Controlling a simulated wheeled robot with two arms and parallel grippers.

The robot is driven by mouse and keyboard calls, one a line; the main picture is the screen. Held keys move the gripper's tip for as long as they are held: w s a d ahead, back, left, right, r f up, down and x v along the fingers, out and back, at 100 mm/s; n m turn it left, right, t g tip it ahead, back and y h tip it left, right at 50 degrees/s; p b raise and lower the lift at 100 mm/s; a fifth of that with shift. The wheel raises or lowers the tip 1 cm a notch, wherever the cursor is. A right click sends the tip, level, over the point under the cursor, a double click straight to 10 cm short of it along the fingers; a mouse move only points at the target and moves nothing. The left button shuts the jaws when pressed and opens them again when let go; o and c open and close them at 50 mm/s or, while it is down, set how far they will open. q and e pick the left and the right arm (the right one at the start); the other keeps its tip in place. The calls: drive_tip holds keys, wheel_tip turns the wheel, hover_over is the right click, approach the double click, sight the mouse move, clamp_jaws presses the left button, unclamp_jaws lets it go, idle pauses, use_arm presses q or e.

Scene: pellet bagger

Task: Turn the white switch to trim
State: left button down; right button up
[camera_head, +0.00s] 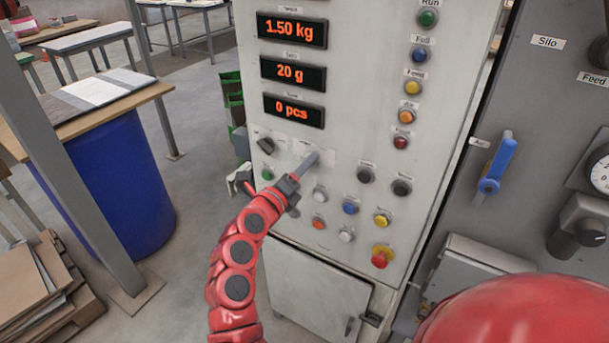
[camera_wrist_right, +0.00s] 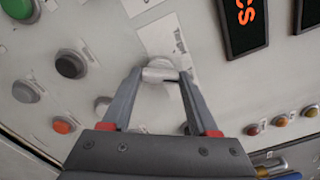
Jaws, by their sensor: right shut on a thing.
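The white switch (camera_wrist_right: 160,73) sits on the upright front of the pale control cabinet (camera_head: 340,60), below the three orange-lit displays. In the right wrist view its pale handle is between the two fingertips of my right gripper (camera_wrist_right: 161,78), which is shut on it. Small labels (camera_wrist_right: 179,44) beside the switch are too blurred to read. In the head view my right gripper (camera_head: 309,162) reaches up to the panel from below and covers the switch, so its pointing direction cannot be told there. My left gripper is not in view.
A black selector (camera_head: 265,145) is left of the switch. Several push buttons lie close below and right, including a blue one (camera_head: 350,207) and a red emergency stop (camera_head: 381,256). A blue-handled valve (camera_head: 495,165) stands further right. A blue drum (camera_head: 120,185) is at left.

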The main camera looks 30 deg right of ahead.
idle(0.4)
drive_tip(key=o, duration=1.4)
drive_tip(key=b+v, duration=0.3)
drive_tip(key=v, duration=1.4)
drive_tip(key=shift+s+a+b, duration=0.15)
drive_tip(key=shift+b, duration=0.15)
